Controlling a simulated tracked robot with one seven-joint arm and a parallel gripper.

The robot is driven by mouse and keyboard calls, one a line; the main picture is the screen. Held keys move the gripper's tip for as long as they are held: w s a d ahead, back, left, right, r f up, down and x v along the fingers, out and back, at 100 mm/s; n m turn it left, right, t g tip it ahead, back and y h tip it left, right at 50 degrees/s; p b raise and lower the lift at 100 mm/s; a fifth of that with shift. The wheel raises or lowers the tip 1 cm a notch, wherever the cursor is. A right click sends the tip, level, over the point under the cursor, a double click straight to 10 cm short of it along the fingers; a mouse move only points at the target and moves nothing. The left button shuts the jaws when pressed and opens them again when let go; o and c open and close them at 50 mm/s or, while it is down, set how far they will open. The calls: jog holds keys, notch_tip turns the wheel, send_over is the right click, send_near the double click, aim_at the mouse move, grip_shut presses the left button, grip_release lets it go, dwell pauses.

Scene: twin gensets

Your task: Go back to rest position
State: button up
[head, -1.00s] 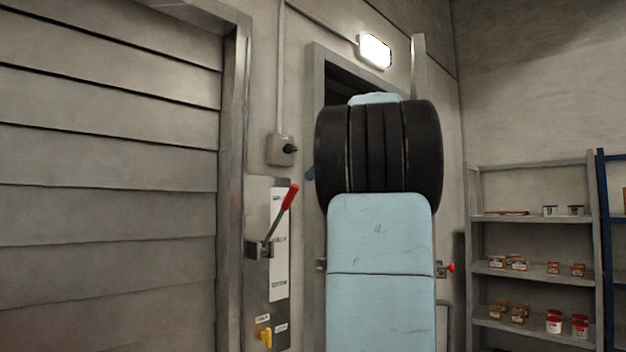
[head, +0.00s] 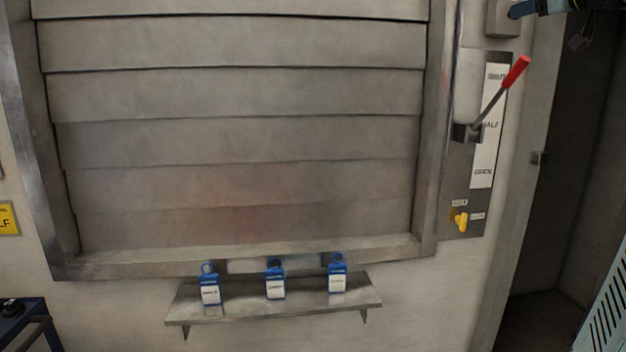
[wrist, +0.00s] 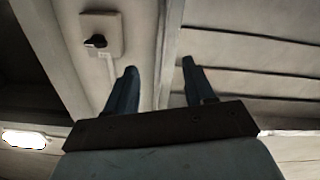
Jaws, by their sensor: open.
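My gripper (wrist: 160,85) shows in the wrist view with its two dark blue fingers spread apart and nothing between them. In the head view, only a dark part of my arm's end shows at the top right corner, near the grey switch box. The red-handled lever (head: 500,90) is on the wall panel right of the shutter, its handle tilted up and to the right beside a white label strip. A yellow knob (head: 461,222) is lower on the same panel. My gripper is apart from both.
A closed slatted shutter (head: 240,130) fills the middle. Below it, a metal shelf (head: 275,308) holds three blue-topped padlock-like items (head: 275,280). A dark doorway (head: 570,200) is at right. A dark blue cart (head: 25,322) stands at lower left. A rotary switch (wrist: 97,41) shows in the wrist view.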

jog(key=s+a+f+m+g, duration=0.1)
jog(key=s+a+f+g, duration=0.3)
jog(key=s+a+f, duration=0.4)
jog(key=s+a+f+m+g+h, duration=0.1)
jog(key=s+a+f+g, duration=0.3)
jog(key=f, duration=1.7)
jog(key=s+a+f+m+g+h, duration=0.1)
jog(key=s+a+f+g, duration=0.3)
jog(key=s+a+f, duration=0.8)
notch_tip(320, 180, down, 2)
jog(key=s+m, duration=0.1)
jog(key=s, duration=0.2)
jog(key=shift+a+f, duration=0.2)
jog(key=shift+a, duration=0.2)
jog(key=shift+w+d, duration=0.1)
